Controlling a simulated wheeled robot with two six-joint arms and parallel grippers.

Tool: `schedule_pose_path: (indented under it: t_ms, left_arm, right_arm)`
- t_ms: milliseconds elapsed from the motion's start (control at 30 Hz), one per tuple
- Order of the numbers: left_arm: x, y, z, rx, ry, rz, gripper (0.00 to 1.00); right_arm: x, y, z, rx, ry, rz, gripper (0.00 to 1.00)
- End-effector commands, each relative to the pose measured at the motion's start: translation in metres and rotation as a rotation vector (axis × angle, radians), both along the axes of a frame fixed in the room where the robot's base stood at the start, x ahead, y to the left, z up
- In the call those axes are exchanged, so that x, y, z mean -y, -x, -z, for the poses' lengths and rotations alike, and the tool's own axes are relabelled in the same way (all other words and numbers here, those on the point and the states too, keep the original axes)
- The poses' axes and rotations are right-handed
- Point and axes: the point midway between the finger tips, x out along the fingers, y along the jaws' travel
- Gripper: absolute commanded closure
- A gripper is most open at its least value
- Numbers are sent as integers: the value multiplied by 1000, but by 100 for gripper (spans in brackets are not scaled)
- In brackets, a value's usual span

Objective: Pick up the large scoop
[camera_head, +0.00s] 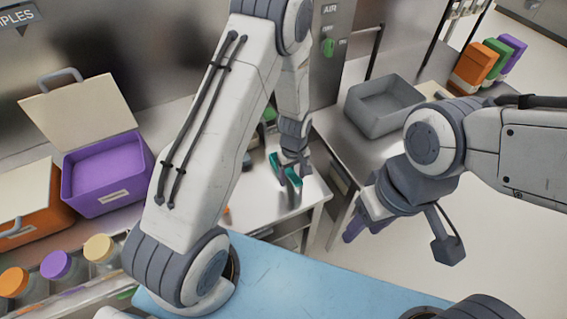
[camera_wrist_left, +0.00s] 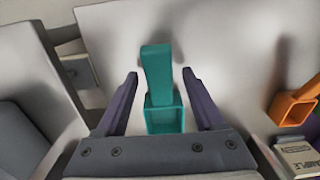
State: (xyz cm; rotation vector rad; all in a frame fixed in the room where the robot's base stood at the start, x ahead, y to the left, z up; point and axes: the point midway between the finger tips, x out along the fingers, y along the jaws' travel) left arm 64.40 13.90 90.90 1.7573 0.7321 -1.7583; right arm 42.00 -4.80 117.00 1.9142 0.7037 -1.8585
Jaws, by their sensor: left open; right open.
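A teal scoop (camera_wrist_left: 158,72) lies on the light worktop in the left wrist view, its handle pointing away and its square cup (camera_wrist_left: 164,118) nearer the wrist. My left gripper (camera_wrist_left: 160,76) is open, with one finger on each side of the scoop and visible gaps between. In the head view the teal scoop (camera_head: 276,163) is partly hidden by my left gripper (camera_head: 291,186). An orange scoop (camera_wrist_left: 293,108) lies to the right in the left wrist view. My right gripper (camera_head: 362,228) is open and empty, over the floor at the right.
A grey bin (camera_head: 383,122) stands on the steel counter behind. A purple open-lidded box (camera_head: 105,197) and an orange box (camera_head: 35,225) stand at the left, with lidded jars in front. A small sample box (camera_wrist_left: 298,155) lies near the orange scoop. A blue surface (camera_head: 300,283) is nearest.

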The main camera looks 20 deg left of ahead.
Motion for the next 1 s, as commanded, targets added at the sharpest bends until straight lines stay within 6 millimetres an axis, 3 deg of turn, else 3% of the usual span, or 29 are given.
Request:
schedule_pose_path:
  t_ms: [300,367,500,1000]
  left_arm:
    - [0,0,6,1,0,0,30]
    - [0,0,6,1,0,0,49]
    - [0,0,6,1,0,0,100]
    - [0,-1,-4,4,1,0,100]
  right_arm:
    - [0,0,-1,0,0,0,50]
    - [0,0,-1,0,0,0,50]
    - [0,0,-1,0,0,0,50]
    - [0,0,3,0,0,0,50]
